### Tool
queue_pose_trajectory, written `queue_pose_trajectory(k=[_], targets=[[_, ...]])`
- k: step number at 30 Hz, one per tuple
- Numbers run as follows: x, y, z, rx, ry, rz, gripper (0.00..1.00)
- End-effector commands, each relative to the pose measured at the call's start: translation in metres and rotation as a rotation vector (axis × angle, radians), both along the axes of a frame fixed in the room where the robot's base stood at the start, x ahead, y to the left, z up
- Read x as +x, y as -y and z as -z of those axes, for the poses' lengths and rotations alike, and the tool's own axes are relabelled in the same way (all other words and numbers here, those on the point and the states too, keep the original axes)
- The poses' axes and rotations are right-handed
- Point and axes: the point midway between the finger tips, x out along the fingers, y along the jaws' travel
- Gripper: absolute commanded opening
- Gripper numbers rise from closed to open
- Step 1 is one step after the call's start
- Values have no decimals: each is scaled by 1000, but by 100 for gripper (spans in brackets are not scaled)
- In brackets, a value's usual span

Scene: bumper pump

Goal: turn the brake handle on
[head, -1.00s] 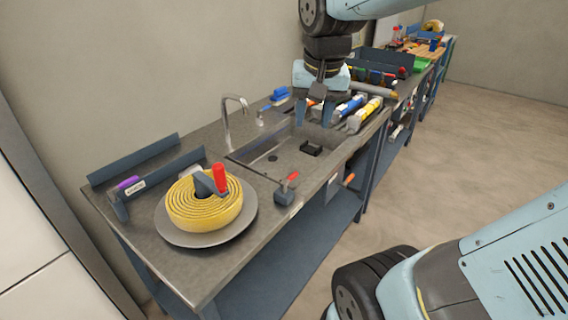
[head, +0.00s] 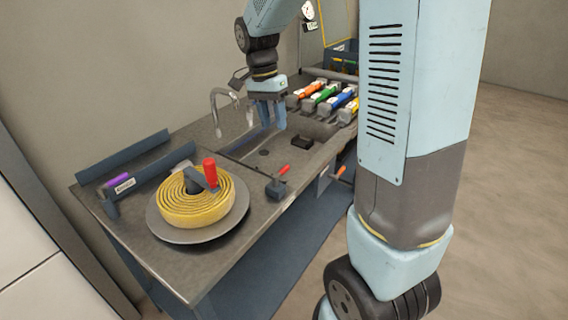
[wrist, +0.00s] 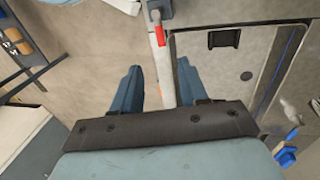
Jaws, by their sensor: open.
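A small dark block with a red lever (head: 283,170) stands on the counter at the sink's front left corner. An orange handle (head: 341,171) sticks out below the counter's front edge. A dark crank with an upright red grip (head: 210,172) sits on the coiled yellow hose (head: 190,215). I cannot tell which one is the brake handle. My gripper (head: 272,127) is open and empty, pointing down; in the head view it appears over the sink, clear of these handles. In the wrist view, the red lever (wrist: 159,35) shows just beyond the gap between my fingers (wrist: 160,70).
The sink (head: 258,158) holds a small black block (head: 302,142). A curved tap (head: 222,105) rises behind it. Several coloured tools (head: 325,95) lie to its right. A round grey plate (head: 165,230) carries the hose. Counter between plate and sink is mostly clear.

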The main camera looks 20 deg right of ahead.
Motion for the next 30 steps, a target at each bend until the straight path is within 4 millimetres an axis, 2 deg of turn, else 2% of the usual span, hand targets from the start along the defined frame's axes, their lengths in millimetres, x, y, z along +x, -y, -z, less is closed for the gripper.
queue_pose_trajectory(k=[8,24,30], targets=[[0,2,20,-6,-9,15,43],[-15,13,109,-5,-11,14,43],[-18,15,131,-6,-10,14,43]])
